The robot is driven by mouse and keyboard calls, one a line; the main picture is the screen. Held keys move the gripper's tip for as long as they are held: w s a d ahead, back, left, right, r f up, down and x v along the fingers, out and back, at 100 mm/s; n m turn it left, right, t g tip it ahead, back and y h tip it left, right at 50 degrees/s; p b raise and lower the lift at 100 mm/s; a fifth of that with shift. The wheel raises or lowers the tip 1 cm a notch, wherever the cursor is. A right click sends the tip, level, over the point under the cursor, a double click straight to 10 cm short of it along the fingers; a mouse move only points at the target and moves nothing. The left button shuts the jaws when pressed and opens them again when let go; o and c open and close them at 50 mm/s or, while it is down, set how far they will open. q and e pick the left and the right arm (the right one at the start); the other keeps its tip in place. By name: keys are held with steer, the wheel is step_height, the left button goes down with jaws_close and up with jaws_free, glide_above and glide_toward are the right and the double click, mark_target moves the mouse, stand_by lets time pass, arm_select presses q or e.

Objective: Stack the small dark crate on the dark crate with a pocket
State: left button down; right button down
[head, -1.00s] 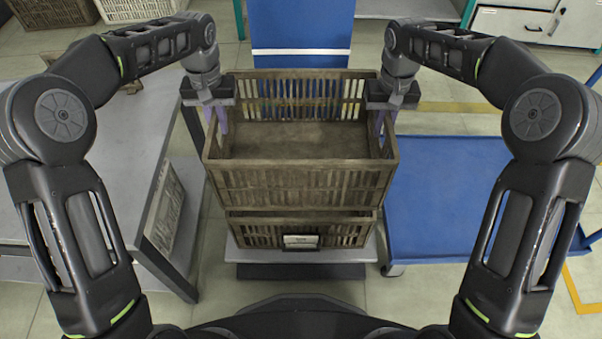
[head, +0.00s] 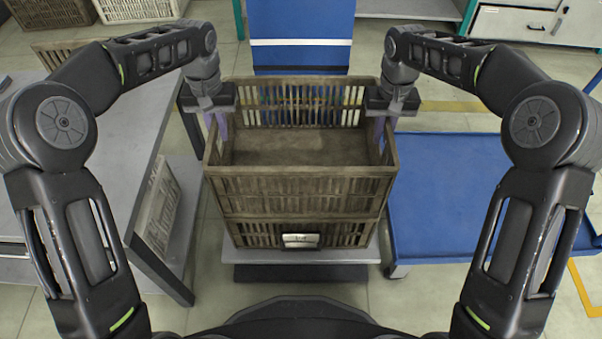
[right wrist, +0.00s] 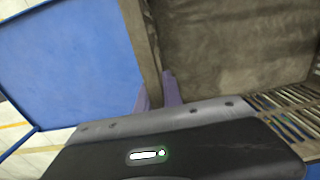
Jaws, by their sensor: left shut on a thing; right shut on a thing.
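The small dark crate (head: 300,192) is in the middle of the head view, empty and level. It sits directly above the dark crate with a pocket (head: 345,234), with no clear gap at the front. The lower crate's white label pocket (head: 300,240) faces me. My left gripper (head: 217,125) is shut on the upper crate's left wall. My right gripper (head: 383,130) is shut on its right wall. The right wrist view shows purple fingers (right wrist: 172,90) at that wall (right wrist: 143,40). Whether the crates' rims are fully seated all round is hidden.
The lower crate stands on a grey platform (head: 372,252). A blue cart (head: 450,200) is close on the right. A grey table (head: 125,165) is on the left, with a crate on its lower shelf (head: 160,212). A blue panel (head: 300,25) rises behind.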

arm_select(q)
steer(key=c, duration=1.9)
jaws_free()
steer(key=shift+f, duration=0.35)
steer(key=shift+c, duration=0.2)
arm_select(e)
steer(key=c, duration=1.9)
jaws_free()
steer(key=shift+f, duration=0.4)
steer(key=shift+c, duration=0.2)
arm_select(q)
steer(key=shift+o, duration=0.7)
steer(key=shift+r, duration=0.15)
arm_select(e)
steer(key=shift+o, duration=0.7)
steer(key=shift+r, duration=0.15)
arm_select(q)
steer(key=o, duration=0.3)
arm_select(e)
steer(key=o, duration=0.3)
arm_select(q)
step_height(320, 180, up, 8)
steer(key=shift+f, duration=0.25)
arm_select(e)
steer(key=shift+r, duration=3.8)
